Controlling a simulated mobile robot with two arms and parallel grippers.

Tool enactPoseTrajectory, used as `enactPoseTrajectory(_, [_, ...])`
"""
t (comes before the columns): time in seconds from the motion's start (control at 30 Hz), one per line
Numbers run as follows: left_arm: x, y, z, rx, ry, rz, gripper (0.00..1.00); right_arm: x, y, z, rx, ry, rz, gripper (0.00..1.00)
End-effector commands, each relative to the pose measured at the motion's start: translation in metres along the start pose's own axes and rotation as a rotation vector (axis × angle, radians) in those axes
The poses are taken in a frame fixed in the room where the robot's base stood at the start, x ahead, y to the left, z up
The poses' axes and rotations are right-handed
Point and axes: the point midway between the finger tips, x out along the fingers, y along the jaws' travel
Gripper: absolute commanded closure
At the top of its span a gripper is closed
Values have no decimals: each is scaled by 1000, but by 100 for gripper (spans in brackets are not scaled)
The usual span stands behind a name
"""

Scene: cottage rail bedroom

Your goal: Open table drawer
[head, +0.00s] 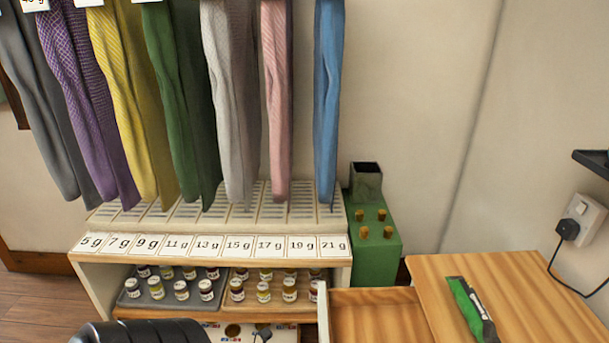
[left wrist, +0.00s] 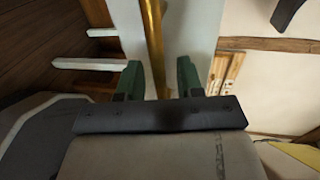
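The wooden table (head: 500,290) is at the lower right of the head view. Its drawer (head: 375,318) sticks out to the left, with a bare wooden inside and a pale front edge; it stands open. In the left wrist view a long gold bar (left wrist: 154,45), which looks like a handle, runs along a pale panel (left wrist: 190,30). My left gripper (left wrist: 158,80) has its two green fingers apart, one on each side of the bar, with gaps visible. The fingertips' depth relative to the bar is hard to tell. My right gripper is not in view.
A green packet (head: 470,310) lies on the table. A shelf unit (head: 90,268) with small jars and weight labels stands to the left, under hanging cloths (head: 180,110). A green box (head: 375,250) stands behind the drawer. A plug and cable (head: 568,230) are on the right wall.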

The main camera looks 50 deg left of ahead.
Motion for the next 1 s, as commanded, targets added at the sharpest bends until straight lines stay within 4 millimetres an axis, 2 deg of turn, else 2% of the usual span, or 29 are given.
enactPoseTrajectory(0.23, [-7,0,0,-1,0,0,64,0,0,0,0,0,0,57])
enactPoseTrajectory(0.7, [-92,1,0,-1,0,3,64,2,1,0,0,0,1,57])
enactPoseTrajectory(0.83, [-104,1,0,-1,0,1,64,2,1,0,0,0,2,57])
enactPoseTrajectory(1.0, [-109,0,0,0,0,0,64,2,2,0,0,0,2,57])
